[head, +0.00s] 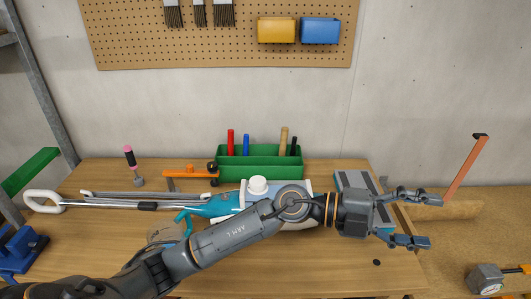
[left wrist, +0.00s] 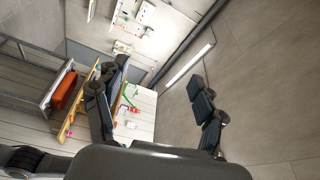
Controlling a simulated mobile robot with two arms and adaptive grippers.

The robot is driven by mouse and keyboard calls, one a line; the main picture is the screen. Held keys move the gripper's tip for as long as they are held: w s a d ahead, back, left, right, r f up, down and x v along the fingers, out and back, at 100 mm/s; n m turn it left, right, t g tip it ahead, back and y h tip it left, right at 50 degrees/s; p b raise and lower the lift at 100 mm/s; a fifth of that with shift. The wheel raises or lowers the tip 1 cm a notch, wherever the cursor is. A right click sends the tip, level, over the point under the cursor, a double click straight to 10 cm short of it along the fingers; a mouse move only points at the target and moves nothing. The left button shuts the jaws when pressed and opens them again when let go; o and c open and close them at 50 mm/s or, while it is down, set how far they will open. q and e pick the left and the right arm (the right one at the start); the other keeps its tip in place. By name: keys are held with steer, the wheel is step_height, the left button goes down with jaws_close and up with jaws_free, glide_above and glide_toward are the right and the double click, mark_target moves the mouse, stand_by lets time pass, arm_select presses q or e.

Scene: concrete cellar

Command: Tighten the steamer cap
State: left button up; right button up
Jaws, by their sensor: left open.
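The steamer lies on the wooden workbench in the head view, with a teal and white body (head: 197,210) and a long pole ending in a white loop handle (head: 42,201) at the left. Its white cap (head: 258,185) stands upright on the body; I cannot tell how tight it sits. My left arm crosses in front of the body and hides part of it. My left gripper (head: 432,221) is open and empty, past the bench's right end, far right of the cap. In the left wrist view its spread fingers (left wrist: 157,80) have nothing between them. My right gripper is not in view.
A green caddy (head: 232,173) with several tools stands behind the cap. An orange clamp (head: 190,174) and a pink-handled tool (head: 130,158) are left of it. A grey block (head: 352,182) lies right. A blue vise (head: 18,247) is at far left. The bench front is mostly bare.

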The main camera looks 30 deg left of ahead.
arm_select(q)
step_height(320, 180, down, 4)
steer(key=w+a+m+g+y, duration=0.1)
steer(key=m+g+y, duration=0.1)
steer(key=y, duration=0.2)
steer(key=n+y, duration=0.7)
steer(key=y, duration=1.1)
glide_above(258, 181)
steer(key=s+d, duration=0.3)
steer(key=d, duration=0.1)
step_height(258, 181, down, 2)
steer(key=p+x, duration=0.3)
steer(key=x, duration=0.7)
steer(key=shift+a, duration=0.15)
steer(key=shift+x, duration=0.8)
steer(key=shift+s, duration=0.1)
